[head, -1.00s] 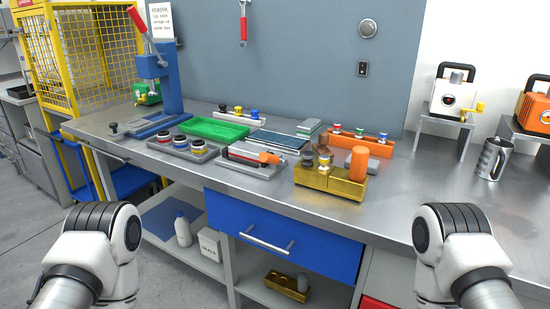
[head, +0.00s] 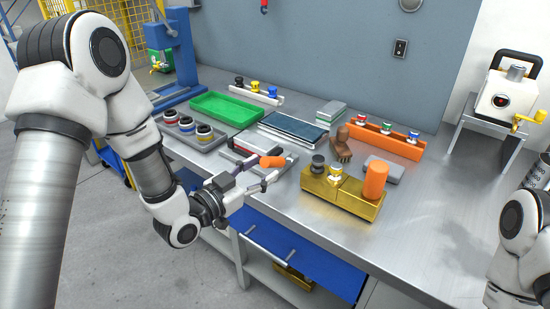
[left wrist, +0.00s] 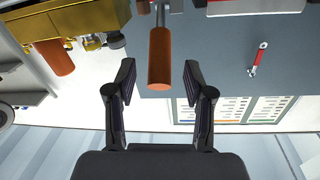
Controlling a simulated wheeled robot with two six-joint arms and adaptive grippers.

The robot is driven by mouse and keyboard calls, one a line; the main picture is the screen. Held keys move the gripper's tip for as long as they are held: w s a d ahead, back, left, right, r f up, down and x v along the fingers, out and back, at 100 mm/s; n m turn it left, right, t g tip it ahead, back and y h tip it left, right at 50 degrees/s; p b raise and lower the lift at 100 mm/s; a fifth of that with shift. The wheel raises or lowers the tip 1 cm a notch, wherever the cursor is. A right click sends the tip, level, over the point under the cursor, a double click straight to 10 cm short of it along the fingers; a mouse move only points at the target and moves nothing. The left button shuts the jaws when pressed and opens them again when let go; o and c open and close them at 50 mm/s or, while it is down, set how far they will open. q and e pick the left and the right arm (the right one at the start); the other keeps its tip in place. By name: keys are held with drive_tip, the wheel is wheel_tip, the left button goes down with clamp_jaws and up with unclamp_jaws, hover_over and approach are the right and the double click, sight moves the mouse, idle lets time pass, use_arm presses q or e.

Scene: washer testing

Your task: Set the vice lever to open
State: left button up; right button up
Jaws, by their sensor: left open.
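A low grey vice (head: 287,156) lies near the bench's front edge. Its orange lever handle (head: 271,161) lies at its right end in the head view. My left gripper (head: 272,182) is open and empty just in front of the handle, at the bench edge. In the left wrist view the orange handle (left wrist: 160,58) on its grey stem shows in line with the gap between the spread fingers (left wrist: 158,88); the fingers do not touch it. My right gripper is out of view; only part of that arm shows at the right edge.
A gold fixture (head: 352,205) with an orange cylinder (head: 375,180) stands right of the vice. A green tray (head: 228,108), a grey tray of round parts (head: 207,141) and an orange rack (head: 385,139) lie around. The bench's right front is mostly clear.

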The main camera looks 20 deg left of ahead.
sight(272, 162)
use_arm(q)
drive_tip(key=x, duration=0.3)
drive_tip(key=shift+w+d, duration=0.2)
drive_tip(key=shift+w, duration=0.05)
drive_tip(key=shift+w+d, duration=0.1)
drive_tip(key=shift+w, duration=0.15)
clamp_jaws()
drive_tip(key=shift+w+p, duration=0.1)
drive_tip(key=shift+p, duration=0.2)
